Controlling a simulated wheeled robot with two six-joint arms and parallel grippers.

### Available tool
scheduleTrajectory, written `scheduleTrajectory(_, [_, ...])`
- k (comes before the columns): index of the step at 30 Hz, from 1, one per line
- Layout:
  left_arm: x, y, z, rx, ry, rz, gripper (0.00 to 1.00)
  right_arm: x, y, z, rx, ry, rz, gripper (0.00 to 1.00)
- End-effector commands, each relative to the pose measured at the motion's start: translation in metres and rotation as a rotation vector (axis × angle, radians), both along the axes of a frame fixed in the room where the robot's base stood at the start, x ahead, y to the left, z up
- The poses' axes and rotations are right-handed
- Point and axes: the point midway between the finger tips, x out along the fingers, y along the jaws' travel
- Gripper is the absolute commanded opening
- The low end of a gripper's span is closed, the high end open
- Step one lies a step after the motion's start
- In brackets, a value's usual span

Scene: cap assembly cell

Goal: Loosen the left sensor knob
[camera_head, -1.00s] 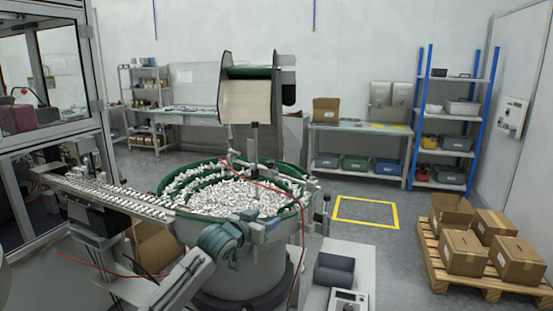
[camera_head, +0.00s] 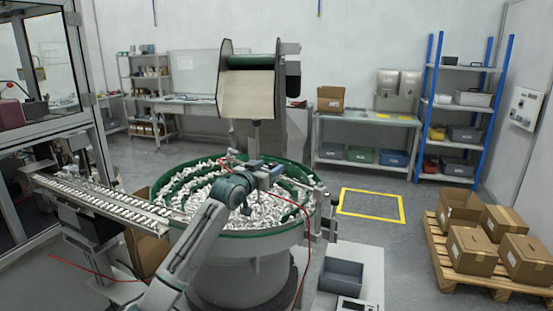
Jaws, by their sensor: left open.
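The green-rimmed feeder bowl (camera_head: 262,236), full of small white caps, stands at the centre. The left sensor knob is too small or hidden for me to pick out. My left gripper (camera_head: 268,175) is over the bowl, with its arm reaching in from the lower left. Its jaws are open, near the sensor hardware; I cannot tell whether they touch it. My right gripper is not in view.
A linear track (camera_head: 95,200) with caps leads left from the bowl. A hopper (camera_head: 250,92) stands behind it. A grey bin (camera_head: 341,276) is at the front right. Cartons sit on a pallet (camera_head: 470,276) at the far right. The floor around the yellow square (camera_head: 372,205) is free.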

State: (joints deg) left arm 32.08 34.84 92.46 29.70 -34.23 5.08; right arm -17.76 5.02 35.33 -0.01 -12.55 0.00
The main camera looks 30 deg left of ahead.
Motion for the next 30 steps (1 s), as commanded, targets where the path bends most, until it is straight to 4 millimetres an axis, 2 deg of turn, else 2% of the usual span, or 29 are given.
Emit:
scheduleTrajectory(3, [0.022, 0.001, 0.003, -0.004, 0.0, 0.001, 0.55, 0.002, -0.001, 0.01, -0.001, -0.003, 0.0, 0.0])
scheduleTrajectory(9, [0.045, 0.002, 0.001, -0.001, 0.001, 0.001, 0.55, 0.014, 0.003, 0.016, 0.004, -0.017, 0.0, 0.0])
scheduleTrajectory(16, [0.053, 0.002, 0.0, 0.001, -0.001, 0.0, 0.55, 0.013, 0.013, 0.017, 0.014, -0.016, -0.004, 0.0])
scheduleTrajectory(22, [0.053, 0.002, 0.0, 0.001, 0.0, 0.0, 0.55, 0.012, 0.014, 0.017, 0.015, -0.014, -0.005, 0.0])
scheduleTrajectory(23, [0.053, 0.002, 0.0, 0.001, 0.0, 0.0, 0.51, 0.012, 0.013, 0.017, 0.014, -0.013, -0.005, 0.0])
scheduleTrajectory(29, [0.053, 0.002, 0.0, 0.001, 0.0, 0.0, 0.12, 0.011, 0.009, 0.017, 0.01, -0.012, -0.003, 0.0])
scheduleTrajectory(30, [0.053, 0.002, 0.0, 0.001, 0.0, 0.0, 0.11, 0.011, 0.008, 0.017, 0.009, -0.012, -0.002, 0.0])
